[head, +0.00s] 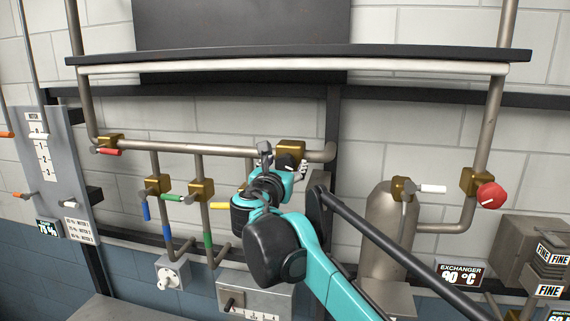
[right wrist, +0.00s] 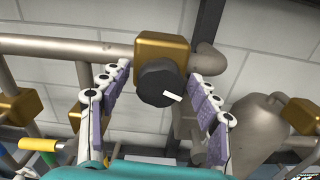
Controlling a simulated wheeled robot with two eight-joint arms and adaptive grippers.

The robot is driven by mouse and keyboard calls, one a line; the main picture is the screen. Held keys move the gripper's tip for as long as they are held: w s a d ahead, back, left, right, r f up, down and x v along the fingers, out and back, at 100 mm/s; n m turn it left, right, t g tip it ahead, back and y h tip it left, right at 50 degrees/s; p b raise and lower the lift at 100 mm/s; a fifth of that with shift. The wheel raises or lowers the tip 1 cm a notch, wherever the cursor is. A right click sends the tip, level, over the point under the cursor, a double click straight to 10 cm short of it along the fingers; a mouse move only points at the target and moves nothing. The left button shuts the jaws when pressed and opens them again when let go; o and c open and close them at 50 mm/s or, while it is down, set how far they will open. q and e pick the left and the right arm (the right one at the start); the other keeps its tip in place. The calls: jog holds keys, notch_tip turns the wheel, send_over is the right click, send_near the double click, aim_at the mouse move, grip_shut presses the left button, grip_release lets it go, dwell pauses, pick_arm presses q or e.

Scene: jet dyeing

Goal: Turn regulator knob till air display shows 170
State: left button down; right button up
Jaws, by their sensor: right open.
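The regulator knob (right wrist: 158,84) is a round black knob with a white pointer mark. It sits on a brass block (right wrist: 162,47) on a horizontal pipe; in the head view this block (head: 290,150) is partly behind my right gripper (head: 284,162). In the right wrist view my right gripper (right wrist: 160,76) is open, with one finger on each side of the knob and visible gaps between. The white mark points to the lower right. No display readable as air is in view; one at the lower right edge (head: 558,314) is cut off. My left gripper is not in view.
A red knob (head: 491,195) and a white-handled valve (head: 432,188) are at right. Valves with red, blue, green and yellow handles (head: 220,205) are at left. An exchanger display (head: 461,274) reads 90 °C. A shelf (head: 300,55) runs above the pipes.

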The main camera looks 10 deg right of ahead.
jog(key=c, duration=1.2)
jog(key=shift+o, duration=0.2)
jog(key=shift+m, duration=0.4)
jog(key=m, duration=0.3)
jog(key=shift+m, duration=0.3)
jog(key=m, duration=0.3)
jog(key=shift+m, duration=0.4)
jog(key=m, duration=0.4)
jog(key=shift+m, duration=1.7)
